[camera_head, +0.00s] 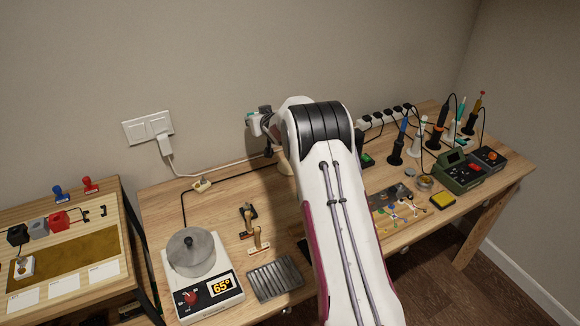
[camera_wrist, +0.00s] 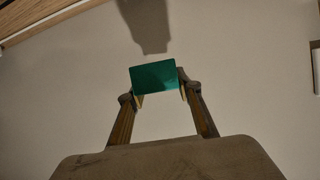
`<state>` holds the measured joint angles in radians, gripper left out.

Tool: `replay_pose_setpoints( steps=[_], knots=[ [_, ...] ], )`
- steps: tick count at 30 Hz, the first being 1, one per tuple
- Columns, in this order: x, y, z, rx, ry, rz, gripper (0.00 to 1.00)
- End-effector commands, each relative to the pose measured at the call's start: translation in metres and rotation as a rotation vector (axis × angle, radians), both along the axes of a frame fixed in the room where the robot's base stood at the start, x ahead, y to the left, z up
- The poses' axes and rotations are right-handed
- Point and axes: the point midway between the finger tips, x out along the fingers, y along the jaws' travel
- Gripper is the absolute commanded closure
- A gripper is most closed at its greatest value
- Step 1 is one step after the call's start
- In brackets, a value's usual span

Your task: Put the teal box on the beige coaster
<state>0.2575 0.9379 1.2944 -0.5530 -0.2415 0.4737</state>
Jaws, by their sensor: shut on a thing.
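The teal box (camera_wrist: 153,75) is between the fingertips of my gripper (camera_wrist: 158,90) in the wrist view, and the fingers are shut on it. Plain wall fills the view behind it. In the head view my gripper (camera_head: 262,124) is raised in front of the wall, above the back of the workbench, with a small bit of teal (camera_head: 253,117) showing at its end. A pale tan thing (camera_head: 284,164) on the bench is partly hidden by my arm; I cannot tell whether it is the beige coaster. I do not clearly see the coaster elsewhere.
Soldering tools (camera_head: 436,132) and a green device (camera_head: 459,172) crowd the right. A wall socket (camera_head: 148,128) is at left.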

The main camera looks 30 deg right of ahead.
Motion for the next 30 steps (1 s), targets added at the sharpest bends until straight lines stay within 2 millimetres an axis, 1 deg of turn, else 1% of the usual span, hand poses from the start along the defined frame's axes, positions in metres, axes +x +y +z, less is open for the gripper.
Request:
replay_pose_setpoints(
  steps=[17,23,30],
  knots=[
    [-0.017,-0.027,-0.021,0.002,0.001,-0.114,0.88],
    [-0.026,-0.038,-0.032,0.000,0.001,-0.163,0.88],
    [-0.042,-0.052,-0.049,0.000,0.003,-0.234,0.88]
  ],
)
